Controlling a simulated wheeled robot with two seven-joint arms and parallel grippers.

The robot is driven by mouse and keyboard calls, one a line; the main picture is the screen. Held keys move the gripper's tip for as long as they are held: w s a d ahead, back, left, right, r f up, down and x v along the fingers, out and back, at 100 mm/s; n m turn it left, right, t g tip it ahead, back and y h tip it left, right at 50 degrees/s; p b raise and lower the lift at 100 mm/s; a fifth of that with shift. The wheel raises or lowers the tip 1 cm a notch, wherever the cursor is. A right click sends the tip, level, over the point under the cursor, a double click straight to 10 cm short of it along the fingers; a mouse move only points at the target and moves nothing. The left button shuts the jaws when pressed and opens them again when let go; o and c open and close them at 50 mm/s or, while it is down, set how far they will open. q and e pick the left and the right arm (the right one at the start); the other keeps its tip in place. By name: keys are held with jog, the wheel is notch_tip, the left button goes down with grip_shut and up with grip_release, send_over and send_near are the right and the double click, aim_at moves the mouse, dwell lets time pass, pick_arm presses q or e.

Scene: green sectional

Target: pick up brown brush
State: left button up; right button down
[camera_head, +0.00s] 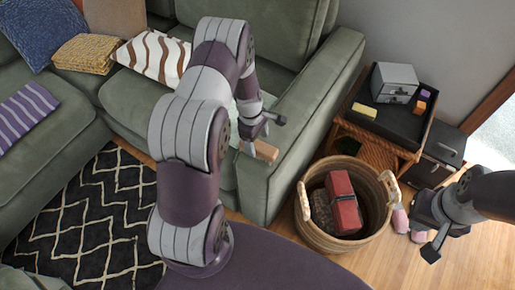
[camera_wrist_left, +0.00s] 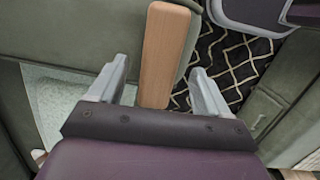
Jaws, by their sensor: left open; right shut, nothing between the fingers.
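The brown brush (camera_head: 265,151) shows as a light brown wooden piece at the inner edge of the sofa's right armrest, partly hidden by my left gripper. In the left wrist view its flat wooden body (camera_wrist_left: 165,48) runs lengthwise between my fingers, its near end passing behind the gripper's edge. My left gripper (camera_head: 260,134) is open, its fingers (camera_wrist_left: 159,78) apart on either side of the brush, with gaps showing. I cannot tell how far the brush is below the fingertips. My right gripper (camera_head: 431,243) is shut and empty, at the lower right over the floor.
The green sofa (camera_head: 295,105) spreads behind and beside my left arm, with cushions on it. A wicker basket (camera_head: 318,234) holding a red box (camera_head: 342,202) stands right of the armrest. Beyond it, a side table carries a black tray (camera_head: 395,117) with small items. Pink slippers (camera_head: 401,219) lie near my right gripper.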

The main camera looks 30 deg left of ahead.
aim_at(258, 145)
pick_arm(q)
jog(key=f, duration=0.3)
jog(key=shift+d+f, duration=0.15)
jog(key=shift+d, duration=0.25)
jog(key=shift+a+f, duration=0.1)
jog(key=shift+a, duration=0.05)
jog(key=c, duration=1.1)
jog(key=r, duration=0.4)
jog(key=shift+d+r, duration=0.4)
jog(key=s+d+r+p, duration=0.1)
jog(key=d+r, duration=0.5)
jog(key=d, duration=0.5)
jog(key=shift+r, duration=0.15)
jog(key=shift+o, duration=1.3)
jog(key=shift+a, duration=0.1)
jog(key=shift+c, duration=0.5)
